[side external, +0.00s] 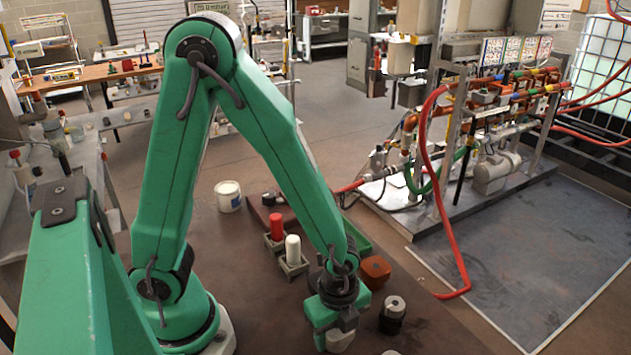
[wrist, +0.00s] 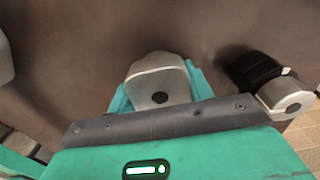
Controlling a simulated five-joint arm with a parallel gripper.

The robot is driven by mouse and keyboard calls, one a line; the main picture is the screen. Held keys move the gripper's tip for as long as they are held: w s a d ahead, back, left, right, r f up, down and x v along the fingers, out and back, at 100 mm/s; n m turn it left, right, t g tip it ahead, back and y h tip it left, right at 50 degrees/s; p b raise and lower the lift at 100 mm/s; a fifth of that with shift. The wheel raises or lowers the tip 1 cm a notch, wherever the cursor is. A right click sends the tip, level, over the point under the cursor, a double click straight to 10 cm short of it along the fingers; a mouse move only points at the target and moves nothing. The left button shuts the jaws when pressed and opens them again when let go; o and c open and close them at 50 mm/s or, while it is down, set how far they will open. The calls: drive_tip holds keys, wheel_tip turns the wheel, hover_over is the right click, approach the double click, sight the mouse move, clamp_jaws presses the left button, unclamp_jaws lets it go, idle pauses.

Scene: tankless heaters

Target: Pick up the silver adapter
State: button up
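A short silver cylinder (side external: 394,305) with a dark hole in its end sits with a black round piece (side external: 391,324) on the brown table, just right of my gripper (side external: 338,332). It looks like the silver adapter. In the wrist view the silver cylinder (wrist: 287,95) is at the right, beside the black piece (wrist: 253,68), apart from my gripper (wrist: 158,85). My gripper points down low over the table. A pale grey rounded block with a dark round spot shows at its end, between teal edges. I cannot tell whether this is a fingertip or something held, nor how the fingers stand.
An orange-brown block (side external: 376,271) lies behind my gripper. A red cylinder (side external: 277,227) and a white cylinder (side external: 293,249) stand in small holders, near a green tray (side external: 357,237). A white tub (side external: 228,196) stands farther back.

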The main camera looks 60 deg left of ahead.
drive_tip(key=shift+c, duration=1.4)
drive_tip(key=shift+r, duration=0.15)
drive_tip(key=shift+w+r, duration=0.1)
drive_tip(key=shift+r, duration=1.25)
drive_tip(key=s+d+r, duration=0.6)
drive_tip(key=s+r, duration=0.2)
drive_tip(key=s, duration=0.2)
drive_tip(key=shift+d, duration=0.25)
drive_tip(key=shift+w, duration=0.15)
